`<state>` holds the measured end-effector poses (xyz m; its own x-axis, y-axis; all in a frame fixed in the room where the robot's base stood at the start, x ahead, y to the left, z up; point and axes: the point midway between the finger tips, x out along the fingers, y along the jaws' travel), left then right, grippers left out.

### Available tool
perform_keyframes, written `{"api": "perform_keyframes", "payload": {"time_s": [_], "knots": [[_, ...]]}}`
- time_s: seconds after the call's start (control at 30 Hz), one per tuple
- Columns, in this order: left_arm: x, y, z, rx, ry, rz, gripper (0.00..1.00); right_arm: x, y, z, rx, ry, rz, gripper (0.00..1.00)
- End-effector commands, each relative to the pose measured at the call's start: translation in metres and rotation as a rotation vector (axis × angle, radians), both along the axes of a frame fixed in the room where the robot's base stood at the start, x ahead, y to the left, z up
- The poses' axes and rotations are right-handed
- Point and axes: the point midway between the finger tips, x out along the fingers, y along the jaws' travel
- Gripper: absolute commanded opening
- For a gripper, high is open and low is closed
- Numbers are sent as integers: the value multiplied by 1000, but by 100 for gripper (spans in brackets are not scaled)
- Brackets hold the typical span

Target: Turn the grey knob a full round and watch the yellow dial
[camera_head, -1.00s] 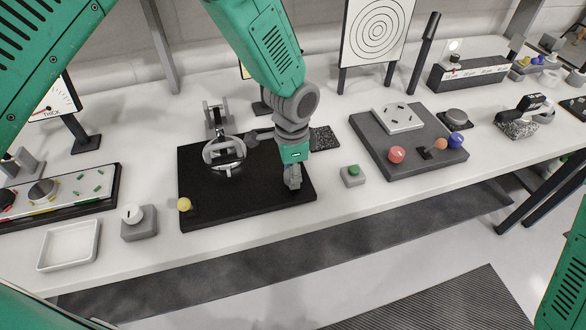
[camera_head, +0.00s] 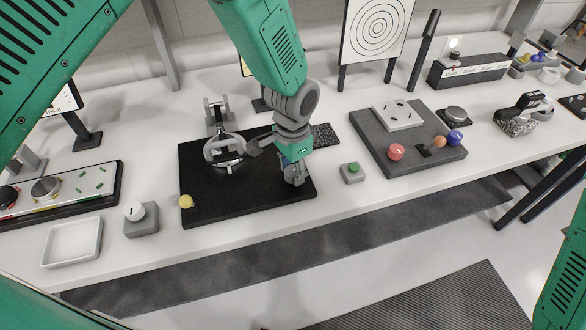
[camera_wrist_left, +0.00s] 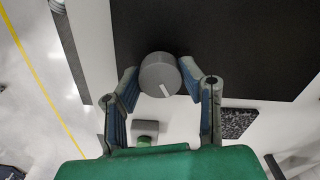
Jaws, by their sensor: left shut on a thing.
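The grey knob (camera_wrist_left: 160,76) is a short round cylinder with a white line on its face; it stands at the edge of a black board (camera_head: 215,205). My left gripper (camera_wrist_left: 158,70) has one finger on each side of the knob and is shut on it. In the head view my left gripper (camera_head: 294,174) is at the board's right end and hides the knob. The yellow dial (camera_head: 186,202) is small and round, at the board's front left corner; its marking is too small to read. My right gripper is out of view.
A ring-shaped mirror mount (camera_head: 225,150) stands on the board, left of my gripper. A green button box (camera_head: 352,172) is close to its right. A grey knob box (camera_head: 140,218) and white tray (camera_head: 72,242) are at the front left. A target board (camera_head: 374,30) stands behind.

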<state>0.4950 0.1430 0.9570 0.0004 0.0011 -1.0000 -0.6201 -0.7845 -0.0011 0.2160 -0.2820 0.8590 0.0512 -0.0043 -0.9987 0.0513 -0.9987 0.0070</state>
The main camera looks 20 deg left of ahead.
Motion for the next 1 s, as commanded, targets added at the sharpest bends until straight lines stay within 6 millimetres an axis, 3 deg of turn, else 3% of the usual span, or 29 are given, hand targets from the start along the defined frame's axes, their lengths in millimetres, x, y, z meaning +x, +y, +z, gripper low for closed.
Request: {"api": "perform_keyframes", "payload": {"time_s": [0.17, 0.2, 0.23, 0.67, 1.0], "knots": [[1, -1, 0, -2, -5, -1, 5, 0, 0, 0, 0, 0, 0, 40], [1, -1, 0, -2, -4, -1, 48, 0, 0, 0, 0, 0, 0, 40], [1, -1, 0, -2, -4, -1, 54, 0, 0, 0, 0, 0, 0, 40], [0, 0, 10, -2, -4, -1, 54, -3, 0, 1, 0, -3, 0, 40], [2, -1, 78, -2, -5, -1, 54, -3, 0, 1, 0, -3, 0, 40]]}}
